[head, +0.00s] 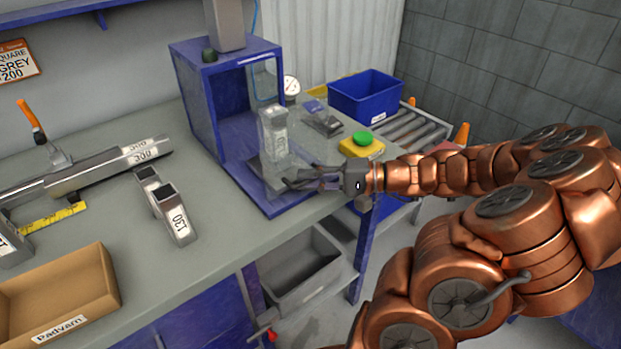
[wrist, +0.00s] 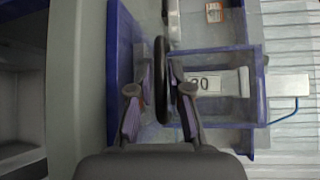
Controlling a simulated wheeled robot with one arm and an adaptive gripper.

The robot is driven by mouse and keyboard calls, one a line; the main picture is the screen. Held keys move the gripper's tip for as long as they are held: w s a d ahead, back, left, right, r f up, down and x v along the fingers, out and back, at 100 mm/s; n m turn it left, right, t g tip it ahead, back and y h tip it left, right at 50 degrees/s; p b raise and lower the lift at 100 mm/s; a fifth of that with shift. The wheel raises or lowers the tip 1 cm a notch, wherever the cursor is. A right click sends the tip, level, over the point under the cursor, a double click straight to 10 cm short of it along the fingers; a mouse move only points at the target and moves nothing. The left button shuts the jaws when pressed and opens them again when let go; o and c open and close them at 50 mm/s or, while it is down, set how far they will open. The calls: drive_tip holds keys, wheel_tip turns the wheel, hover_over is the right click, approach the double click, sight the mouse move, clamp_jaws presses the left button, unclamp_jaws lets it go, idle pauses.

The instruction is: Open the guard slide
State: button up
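The guard slide seems to be the clear panel (head: 262,172) at the open side of the blue press frame (head: 203,105); its edges are hard to make out. A grey square tube (head: 273,135) stands upright inside, behind the panel. In the wrist view a dark upright bar (wrist: 161,82), which looks like the guard's handle, lies between my fingers. My gripper (head: 300,178) is at the lower front of the press. In the wrist view my gripper (wrist: 162,72) has its fingers apart on both sides of the bar, with narrow gaps showing. The head view hides the bar.
A yellow box with a green button (head: 362,138) stands just behind my wrist. A blue bin (head: 367,97) sits by a roller conveyor (head: 412,125). Short tubes (head: 170,210), a long tube (head: 108,172) and a cardboard tray (head: 62,292) lie left on the bench.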

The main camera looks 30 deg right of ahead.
drive_tip(key=o, duration=0.3)
drive_tip(key=v, duration=1.2)
drive_tip(key=shift+a+r, duration=0.1)
idle(0.4)
drive_tip(key=s+a+r+n+g+h+p, duration=0.2)
drive_tip(key=a+n+g+p, duration=0.55)
drive_tip(key=a, duration=1.25)
drive_tip(key=s+a+n+g+h, duration=0.1)
drive_tip(key=s+g+h, duration=0.1)
drive_tip(key=s+h, duration=0.3)
drive_tip(key=s+a+r+n+g+h, duration=0.1)
drive_tip(key=s+g+h, duration=0.2)
drive_tip(key=s+h, duration=0.2)
drive_tip(key=s+p, duration=0.1)
drive_tip(key=s, duration=0.1)
drive_tip(key=shift+s+a+h, duration=0.3)
drive_tip(key=shift+s, duration=0.1)
